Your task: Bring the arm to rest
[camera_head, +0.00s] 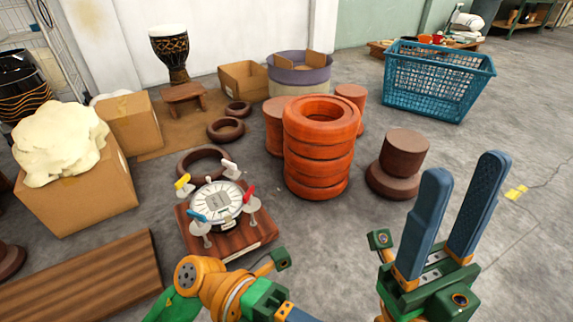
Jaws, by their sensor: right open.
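My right gripper (468,190) is at the lower right. Its two long blue fingers point up the picture, spread apart with bare floor showing between them, and it holds nothing. My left gripper (264,298) shows only in part at the bottom edge, with green and orange parts and a bit of blue. Its fingertips are cut off, so its opening is hidden. A goblet drum (171,58) with a white head and dark patterned body stands upright on a small wooden stool (184,98) by the wall, far from both grippers.
A round tuning device (215,203) with coloured clamps sits on a wooden board just beyond my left gripper. Stacked orange rings (318,150) stand mid-floor. A brown round block (404,155) and a blue basket (436,85) lie beyond my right gripper.

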